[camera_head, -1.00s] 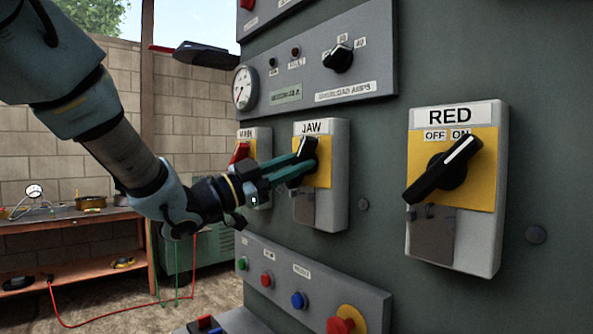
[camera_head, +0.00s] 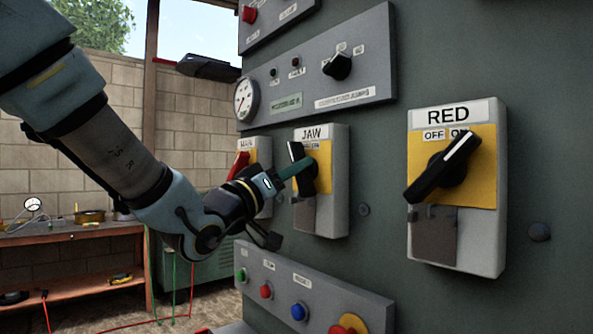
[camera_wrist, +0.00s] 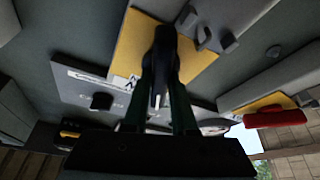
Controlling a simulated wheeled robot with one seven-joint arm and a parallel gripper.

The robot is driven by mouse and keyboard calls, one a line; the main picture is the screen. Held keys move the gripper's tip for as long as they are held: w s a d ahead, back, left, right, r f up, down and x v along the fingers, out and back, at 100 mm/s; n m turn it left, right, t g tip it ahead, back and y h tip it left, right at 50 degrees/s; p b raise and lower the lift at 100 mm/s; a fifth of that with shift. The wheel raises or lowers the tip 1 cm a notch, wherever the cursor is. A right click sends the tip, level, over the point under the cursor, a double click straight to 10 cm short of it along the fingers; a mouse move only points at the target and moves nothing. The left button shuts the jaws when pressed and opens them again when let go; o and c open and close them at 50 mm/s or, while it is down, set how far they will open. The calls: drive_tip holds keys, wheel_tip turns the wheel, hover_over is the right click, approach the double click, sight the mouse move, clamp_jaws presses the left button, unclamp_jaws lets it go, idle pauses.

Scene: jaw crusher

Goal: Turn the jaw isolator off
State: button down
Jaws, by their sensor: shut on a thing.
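The jaw isolator (camera_head: 333,200) is a grey box labelled JAW with a yellow plate and a black rotary handle (camera_head: 295,152). The handle's upper end leans to the upper left, toward the OFF side. My gripper (camera_head: 300,170) comes from the left, with its green fingers on the middle of the handle. In the wrist view the black handle (camera_wrist: 163,65) lies between the two fingers of my gripper (camera_wrist: 163,92), which are shut on it. The fingers and handle partly hide the OFF/ON lettering.
The RED isolator (camera_head: 482,240) is at right, its black handle leaning toward ON. The MAIN isolator (camera_head: 265,150) with a red handle (camera_head: 241,163) is close at left, partly behind my wrist. A button panel (camera_head: 330,312) projects below; a gauge panel (camera_head: 372,60) is above.

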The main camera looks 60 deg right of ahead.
drive_tip(key=shift+f+n+t+y+p, duration=0.1)
drive_tip(key=shift+n+t+y+p, duration=0.15)
drive_tip(key=shift+n+t, duration=0.85)
drive_tip(key=shift+n+t+y+p, duration=0.15)
drive_tip(key=shift+n+t+p, duration=0.05)
drive_tip(key=shift+n, duration=1.7)
drive_tip(key=c, duration=0.7)
unclamp_jaws()
drive_tip(key=b+v, duration=0.2)
drive_tip(key=v, duration=0.8)
drive_tip(key=shift+a, duration=0.4)
